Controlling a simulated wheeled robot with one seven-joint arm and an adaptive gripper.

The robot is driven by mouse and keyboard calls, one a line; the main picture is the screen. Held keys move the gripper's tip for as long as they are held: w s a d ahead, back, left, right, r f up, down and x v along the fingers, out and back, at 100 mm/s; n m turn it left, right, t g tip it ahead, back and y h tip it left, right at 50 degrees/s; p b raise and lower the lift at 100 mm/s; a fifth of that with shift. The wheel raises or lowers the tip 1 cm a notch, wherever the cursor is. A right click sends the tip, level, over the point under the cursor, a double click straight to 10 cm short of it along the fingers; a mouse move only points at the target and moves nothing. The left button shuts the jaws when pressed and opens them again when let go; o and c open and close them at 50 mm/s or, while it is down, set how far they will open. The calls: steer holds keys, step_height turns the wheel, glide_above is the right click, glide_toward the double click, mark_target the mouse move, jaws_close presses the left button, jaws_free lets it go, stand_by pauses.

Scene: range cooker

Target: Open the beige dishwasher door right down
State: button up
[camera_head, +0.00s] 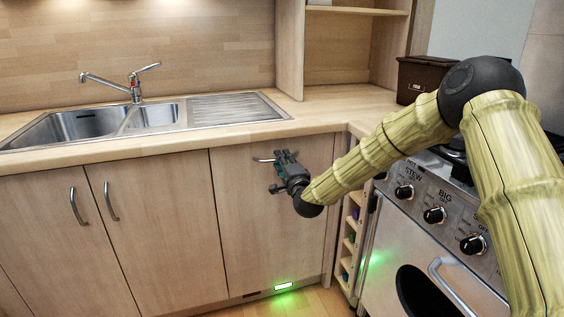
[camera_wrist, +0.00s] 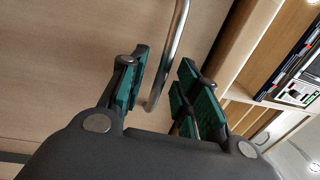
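The beige dishwasher door (camera_head: 250,235) is the wood-grain panel right of the two cupboard doors; it looks shut and upright. Its metal bar handle (camera_head: 262,160) is near the top, partly hidden by my gripper. My gripper (camera_head: 282,172) is in front of the door's upper right part. In the wrist view the handle (camera_wrist: 170,55) reaches in between the green-padded fingers of my gripper (camera_wrist: 165,68). The fingers are apart, with gaps to the handle on both sides. Whether the handle is at fingertip depth is hard to tell.
A narrow rack (camera_head: 350,238) and the range cooker (camera_head: 440,230) stand close on the right. The countertop (camera_head: 318,118) with the sink (camera_head: 85,122) is above the door. A green light (camera_head: 283,287) shows beneath the door. The visible floor in front is clear.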

steer(key=shift+w+a, duration=0.15)
steer(key=shift+w, duration=0.35)
jaws_close()
